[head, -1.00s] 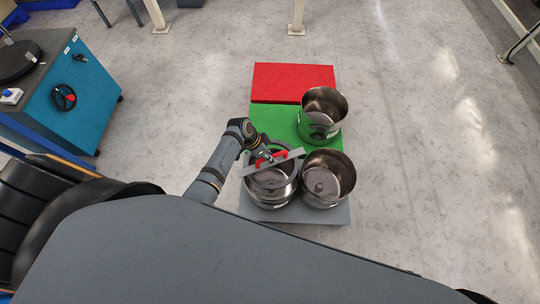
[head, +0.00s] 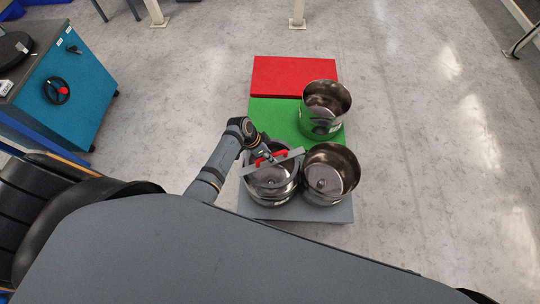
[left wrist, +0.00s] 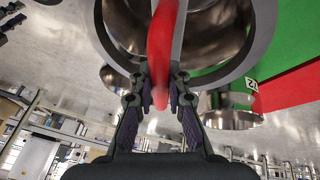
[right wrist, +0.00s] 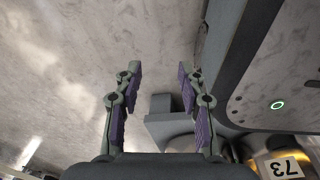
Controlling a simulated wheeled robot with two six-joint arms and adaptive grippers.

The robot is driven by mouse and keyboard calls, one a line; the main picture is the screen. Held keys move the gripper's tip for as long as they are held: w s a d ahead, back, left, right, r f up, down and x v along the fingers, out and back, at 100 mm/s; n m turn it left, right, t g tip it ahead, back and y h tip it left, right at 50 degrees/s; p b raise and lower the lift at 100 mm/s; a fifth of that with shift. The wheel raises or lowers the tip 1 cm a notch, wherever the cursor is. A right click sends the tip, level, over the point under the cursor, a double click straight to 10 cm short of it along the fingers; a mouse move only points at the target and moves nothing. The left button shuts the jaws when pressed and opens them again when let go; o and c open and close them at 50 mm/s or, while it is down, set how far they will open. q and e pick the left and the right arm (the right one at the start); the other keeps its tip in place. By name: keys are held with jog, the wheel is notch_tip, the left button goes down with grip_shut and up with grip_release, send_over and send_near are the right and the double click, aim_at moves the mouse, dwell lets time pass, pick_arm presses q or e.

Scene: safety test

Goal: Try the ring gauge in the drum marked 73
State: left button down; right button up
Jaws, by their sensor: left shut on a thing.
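The ring gauge (head: 292,155), a grey ring with a flat crossbar and red handle, is over the mouth of the front left steel drum (head: 272,195). I cannot tell whether they touch. My left gripper (head: 266,158) is shut on the red handle (left wrist: 163,45); the grey ring (left wrist: 262,35) also shows in the left wrist view. A label 73 (right wrist: 284,167) shows upside down in the right wrist view; I cannot match it surely to a drum in the head view. My right gripper (right wrist: 160,80) is open and empty, out of the head view.
A second drum (head: 335,178) stands close on the right on the grey mat (head: 320,213). A third drum (head: 325,110) stands on the green mat (head: 272,112). The red mat (head: 295,75) is bare. A teal cabinet (head: 75,105) is at left. Floor right of the mats is clear.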

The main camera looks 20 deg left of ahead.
pick_arm(q)
jog(key=shift+w+f+b, duration=0.1)
jog(key=shift+f+b, duration=0.6)
jog(key=shift+f, duration=0.4)
jog(key=shift+f+b, duration=0.5)
jog(key=shift+f, duration=0.25)
pick_arm(e)
jog(key=shift+w+d+f, duration=0.1)
jog(key=shift+w+f, duration=0.3)
jog(key=shift+w, duration=0.2)
jog(key=shift+w+d+f, duration=0.1)
jog(key=shift+w+f, duration=0.3)
jog(key=shift+w, duration=0.2)
pick_arm(q)
jog(key=shift+f, duration=0.1)
pick_arm(e)
jog(key=shift+w, duration=0.1)
pick_arm(q)
jog(key=c, duration=1.4)
grip_release()
jog(key=shift+o, duration=0.9)
pick_arm(e)
jog(key=shift+w+a, duration=0.15)
jog(key=shift+w, duration=0.35)
